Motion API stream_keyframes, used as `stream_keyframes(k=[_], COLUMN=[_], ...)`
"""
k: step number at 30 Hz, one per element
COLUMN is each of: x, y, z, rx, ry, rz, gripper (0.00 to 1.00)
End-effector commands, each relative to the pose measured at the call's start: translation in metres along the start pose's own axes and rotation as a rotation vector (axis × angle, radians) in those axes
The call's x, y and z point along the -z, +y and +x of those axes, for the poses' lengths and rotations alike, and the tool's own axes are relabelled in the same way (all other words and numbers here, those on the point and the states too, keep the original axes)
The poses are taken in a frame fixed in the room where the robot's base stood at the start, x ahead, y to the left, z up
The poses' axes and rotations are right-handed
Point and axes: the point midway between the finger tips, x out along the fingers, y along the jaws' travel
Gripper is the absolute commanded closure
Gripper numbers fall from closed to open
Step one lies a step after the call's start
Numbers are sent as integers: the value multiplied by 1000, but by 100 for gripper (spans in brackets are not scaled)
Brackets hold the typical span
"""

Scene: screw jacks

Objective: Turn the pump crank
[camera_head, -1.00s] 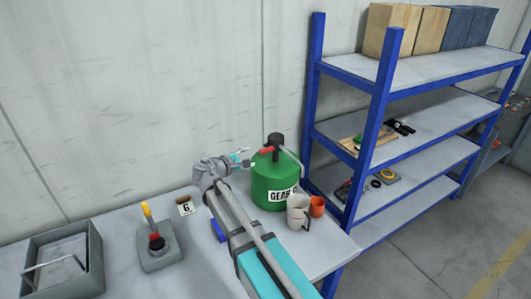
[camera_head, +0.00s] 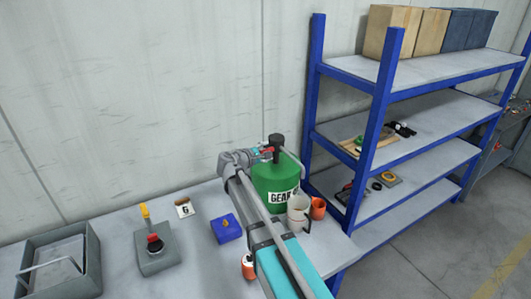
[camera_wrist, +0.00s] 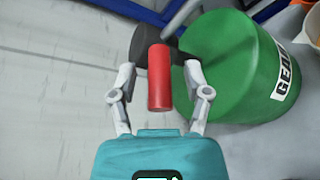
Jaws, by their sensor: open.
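The green gear oil drum (camera_head: 272,183) stands on the bench near the wall, with a dark pump head (camera_head: 276,141) on top. The pump crank's red handle (camera_wrist: 159,77) shows in the wrist view, between my two fingers and apart from both. In the head view the red handle (camera_head: 267,150) is small and partly covered by my gripper (camera_head: 265,154). My gripper also shows in the wrist view (camera_wrist: 159,82); it is open, with one finger on each side of the handle. The crank's arm is mostly hidden.
A mug (camera_head: 298,212) and an orange cup (camera_head: 318,208) stand close beside the drum. A blue box (camera_head: 226,229), a grey box with a red button and yellow lever (camera_head: 156,250), and a grey tray (camera_head: 90,262) lie left. A blue shelf rack (camera_head: 378,110) stands right.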

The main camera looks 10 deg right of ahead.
Motion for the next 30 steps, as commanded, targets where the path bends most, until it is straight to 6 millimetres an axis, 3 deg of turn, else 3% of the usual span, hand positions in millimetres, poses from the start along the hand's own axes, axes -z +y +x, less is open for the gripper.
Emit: stream_keyframes(k=[4,14,30], x=[0,0,-5], y=[0,0,2], z=[0,0,4], rx=[0,0,12], ry=[0,0,-8], rz=[0,0,-20], gripper=[38,99,100])
